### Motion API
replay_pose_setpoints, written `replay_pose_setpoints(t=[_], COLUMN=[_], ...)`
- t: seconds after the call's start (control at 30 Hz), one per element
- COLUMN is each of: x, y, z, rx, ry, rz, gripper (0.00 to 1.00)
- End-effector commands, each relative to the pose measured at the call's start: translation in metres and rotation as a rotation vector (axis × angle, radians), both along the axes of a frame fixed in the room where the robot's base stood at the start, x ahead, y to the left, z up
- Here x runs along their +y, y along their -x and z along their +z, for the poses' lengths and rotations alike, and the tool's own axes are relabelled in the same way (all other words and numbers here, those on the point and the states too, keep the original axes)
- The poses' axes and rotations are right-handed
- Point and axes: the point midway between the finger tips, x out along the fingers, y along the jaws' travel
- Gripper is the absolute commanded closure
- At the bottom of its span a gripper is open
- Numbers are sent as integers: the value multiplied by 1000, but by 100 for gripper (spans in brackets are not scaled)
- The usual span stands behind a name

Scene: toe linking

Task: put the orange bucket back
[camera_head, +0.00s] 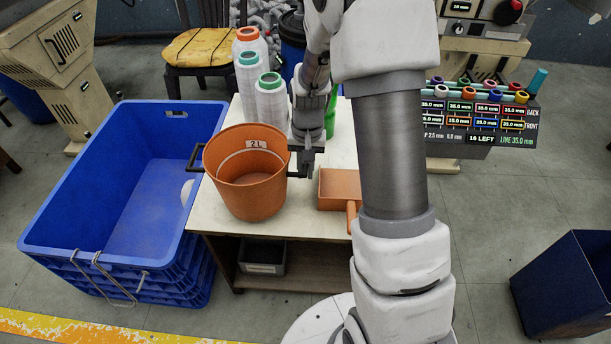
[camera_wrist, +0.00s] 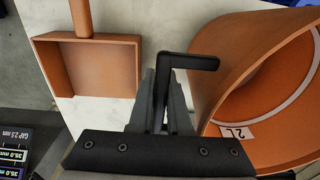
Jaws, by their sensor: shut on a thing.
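The orange bucket (camera_head: 247,190), marked 2L, is upright at the left front of the white table in the head view. It looks empty inside. I cannot tell whether its bottom rests on the table. It has a black handle on each side. My gripper (camera_head: 306,160) is at its right side, shut on the right black handle. In the wrist view the fingers of my gripper (camera_wrist: 162,105) close around the black handle bar (camera_wrist: 195,62), with the bucket (camera_wrist: 265,90) and its 2L label to the right.
An orange scoop (camera_head: 338,186) lies on the white table (camera_head: 222,226), right of the bucket; my arm partly hides it. Thread cones (camera_head: 271,102) stand behind the bucket. A big blue crate (camera_head: 60,215) stands left of the table. A dark blue bin (camera_head: 570,285) is at the right.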

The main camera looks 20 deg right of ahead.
Motion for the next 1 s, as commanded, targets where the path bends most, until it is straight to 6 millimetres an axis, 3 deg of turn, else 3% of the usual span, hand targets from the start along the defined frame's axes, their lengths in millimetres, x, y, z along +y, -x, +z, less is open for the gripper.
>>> replay_pose_setpoints(t=[0.07,0.47,0.5,0.63,1.0], x=[0,0,0,0,0], y=[0,0,0,0,0], z=[-14,-18,-17,-17,-12], rx=[1,-1,0,0,0], ry=[0,-1,0,0,0], rz=[0,0,0,0,0], gripper=[100,100,79,55,54])
